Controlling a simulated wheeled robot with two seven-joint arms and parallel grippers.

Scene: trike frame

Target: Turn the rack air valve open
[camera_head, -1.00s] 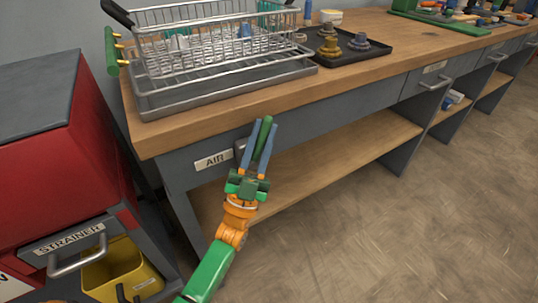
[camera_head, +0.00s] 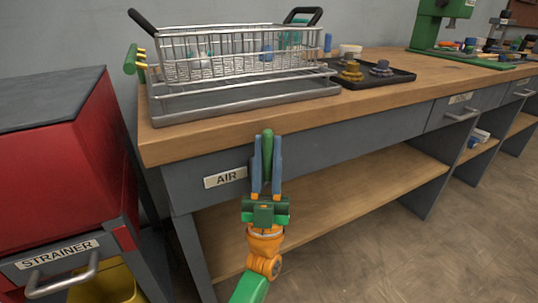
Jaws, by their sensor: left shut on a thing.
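The rack air valve's green handle (camera_head: 267,148) stands upright at the front of the grey bench apron, to the right of the white "AIR" label (camera_head: 225,177). My left gripper (camera_head: 266,162) is shut on this handle, with one blue finger on each side of it. The handle's top shows above the fingertips. The valve body behind the fingers is hidden. My right gripper does not show.
A wire basket rack (camera_head: 240,75) stands on the wooden benchtop (camera_head: 300,108) above. A black tray (camera_head: 388,78) with brass and grey parts is to its right. A red cabinet (camera_head: 60,150) with a "STRAINER" drawer stands at left. A lower shelf (camera_head: 340,197) runs under the bench.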

